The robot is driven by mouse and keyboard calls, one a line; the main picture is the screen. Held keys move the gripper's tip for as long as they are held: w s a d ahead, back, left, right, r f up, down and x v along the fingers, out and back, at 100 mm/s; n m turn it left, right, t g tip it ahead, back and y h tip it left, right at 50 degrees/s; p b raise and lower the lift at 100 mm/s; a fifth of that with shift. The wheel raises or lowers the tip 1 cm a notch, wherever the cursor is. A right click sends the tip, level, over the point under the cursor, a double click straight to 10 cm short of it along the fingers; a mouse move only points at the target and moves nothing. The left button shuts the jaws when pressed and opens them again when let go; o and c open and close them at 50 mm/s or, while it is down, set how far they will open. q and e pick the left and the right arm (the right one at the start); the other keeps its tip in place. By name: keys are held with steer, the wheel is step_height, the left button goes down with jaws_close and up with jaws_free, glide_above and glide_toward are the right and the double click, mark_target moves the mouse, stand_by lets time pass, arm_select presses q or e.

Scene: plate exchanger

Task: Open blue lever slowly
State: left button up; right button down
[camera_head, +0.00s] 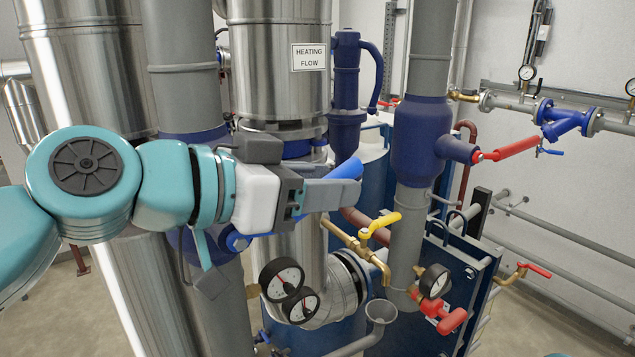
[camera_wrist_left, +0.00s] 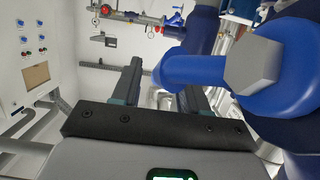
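The blue lever (camera_head: 347,168) shows in the head view as a blue handle end just above my left gripper's fingers. Its middle is hidden behind the gripper. In the wrist view the blue lever (camera_wrist_left: 195,68) comes in from the right, with a grey hex bolt (camera_wrist_left: 254,66) on its pivot. My left gripper (camera_head: 328,188) is at the lever. My right gripper is not in view.
Large steel pipes (camera_head: 278,70) stand close behind.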

arm_select(q)
steer(key=shift+w+d+f, duration=0.1)
steer(key=b+v, duration=0.3)
steer(key=v, duration=1.3)
steer(key=shift+s+a, duration=0.25)
steer(key=shift+a, duration=0.05)
